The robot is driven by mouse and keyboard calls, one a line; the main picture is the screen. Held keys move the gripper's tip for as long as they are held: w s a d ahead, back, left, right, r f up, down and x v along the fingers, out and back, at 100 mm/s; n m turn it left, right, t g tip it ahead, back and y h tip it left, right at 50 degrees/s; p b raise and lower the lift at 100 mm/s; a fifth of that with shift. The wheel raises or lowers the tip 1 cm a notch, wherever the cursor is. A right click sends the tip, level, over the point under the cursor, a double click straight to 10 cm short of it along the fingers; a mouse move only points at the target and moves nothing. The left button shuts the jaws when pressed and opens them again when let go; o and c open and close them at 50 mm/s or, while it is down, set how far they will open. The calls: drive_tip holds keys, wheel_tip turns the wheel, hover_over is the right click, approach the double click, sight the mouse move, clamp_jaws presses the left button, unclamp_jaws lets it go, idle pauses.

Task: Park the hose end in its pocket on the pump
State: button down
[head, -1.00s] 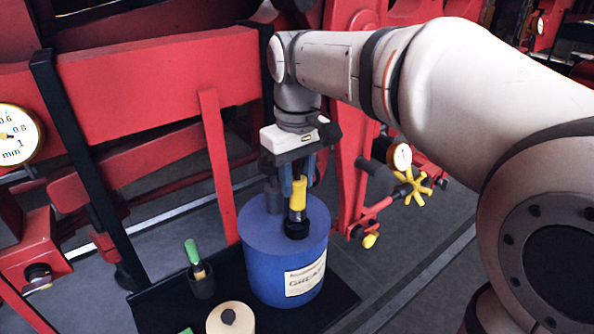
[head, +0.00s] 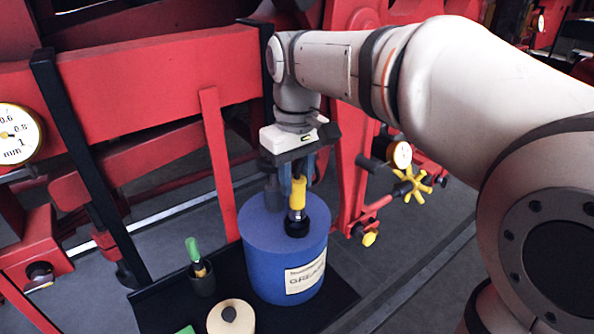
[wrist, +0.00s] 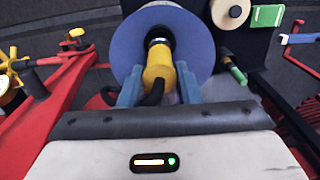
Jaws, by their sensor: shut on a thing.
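The grease pump is a blue drum (head: 262,262) with a "GREASE" label, standing on a black tray. The yellow hose end (head: 298,194) stands upright above a black round pocket (head: 297,226) on the drum's top. Its lower tip meets the pocket, but how deep it sits I cannot tell. My gripper (head: 293,172) is above the drum with its blue fingers around the yellow hose end. In the wrist view my gripper (wrist: 157,92) is shut on the yellow hose end (wrist: 158,68), which points at the black pocket (wrist: 159,36). The hose is mostly hidden.
The black tray (head: 340,292) also holds a green-handled brush in a dark cup (head: 202,282) and a cream round lid (head: 231,318). Red machine frames (head: 160,75) stand close behind. A yellow handwheel (head: 412,186) and a dial gauge (head: 400,155) are to the right.

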sight(296, 191)
drive_tip(key=shift+f, duration=0.25)
drive_tip(key=shift+f+b, duration=1.2)
drive_tip(key=shift+f, duration=0.3)
drive_tip(key=c, duration=1)
unclamp_jaws()
drive_tip(key=shift+o, duration=0.2)
drive_tip(key=shift+r, duration=0.15)
wheel_tip(296, 191, up, 8)
drive_tip(key=shift+f, duration=0.25)
drive_tip(key=s+d+f+m+t, duration=0.1)
drive_tip(key=s+d+f+m, duration=0.2)
drive_tip(key=s+d+f, duration=0.3)
drive_tip(key=s+d+f+m+t, duration=0.2)
drive_tip(key=s+d+f, duration=0.4)
drive_tip(key=f, duration=0.6)
drive_tip(key=shift+s+d+m, duration=0.35)
drive_tip(key=shift+d+m, duration=0.1)
drive_tip(key=shift+m, duration=0.35)
